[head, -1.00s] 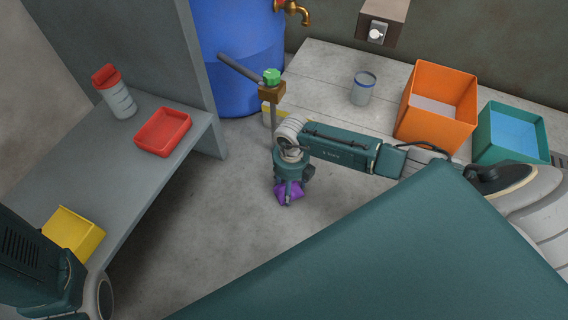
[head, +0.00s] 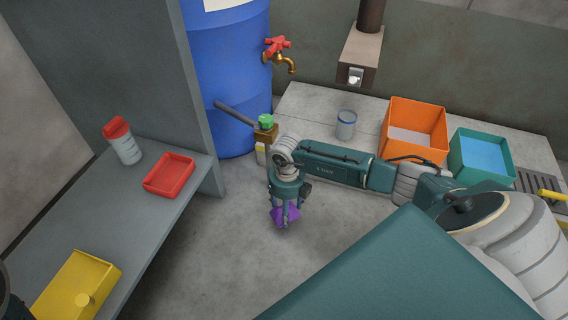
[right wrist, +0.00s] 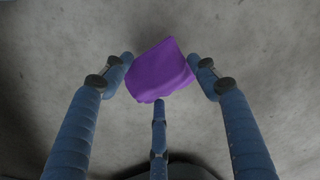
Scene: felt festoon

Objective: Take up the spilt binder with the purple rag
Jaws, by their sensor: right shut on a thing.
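The purple rag (head: 277,213) is in my right gripper (head: 286,222), low over the bare concrete floor in the middle of the head view. In the right wrist view the rag (right wrist: 158,68) is a crumpled purple piece between the fingertips of the right gripper (right wrist: 162,76), which is shut on it. I cannot tell whether the rag touches the floor. No spilt binder can be made out in either view. My left gripper is out of view.
A grey bench (head: 150,225) at left holds a red-capped bottle (head: 124,142), a red tray (head: 169,175) and a yellow tray (head: 68,292). Behind are a blue barrel (head: 228,70), a jar (head: 346,125), an orange bin (head: 414,128) and a teal bin (head: 480,156). The floor around the rag is clear.

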